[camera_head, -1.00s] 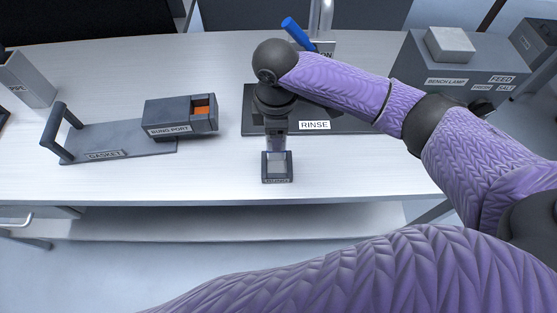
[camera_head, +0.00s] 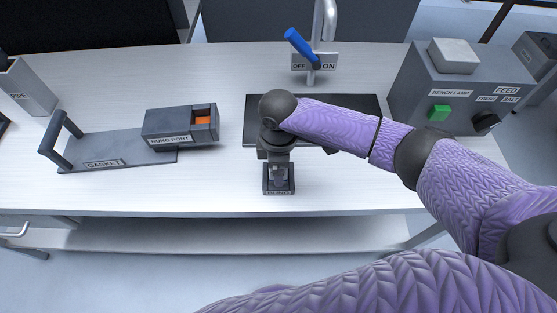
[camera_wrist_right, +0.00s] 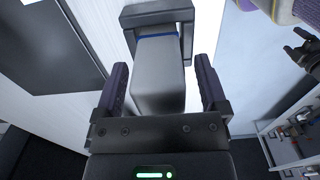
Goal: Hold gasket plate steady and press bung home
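The grey gasket plate (camera_head: 118,146) lies flat on the bench at the left. Its upright handle (camera_head: 58,138) is at its left end, and its right end meets the bung port block (camera_head: 180,141). Orange (camera_head: 204,120) shows in the block's opening. My right gripper (camera_head: 278,170) points down over a small dark holder (camera_head: 278,192) near the bench's front edge. In the right wrist view, my right gripper (camera_wrist_right: 160,88) is open, its fingers either side of a grey block with a blue band, probably the bung (camera_wrist_right: 158,75), with gaps visible. A dark hand-like shape (camera_wrist_right: 304,52) may be my left gripper; its state is unclear.
A dark rinse mat (camera_head: 345,108) lies behind my right gripper. A tap with a blue lever (camera_head: 301,45) stands at the back. A control box (camera_head: 470,85) is at the right and a grey bin (camera_head: 30,88) at the far left. Bench between bung port and holder is clear.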

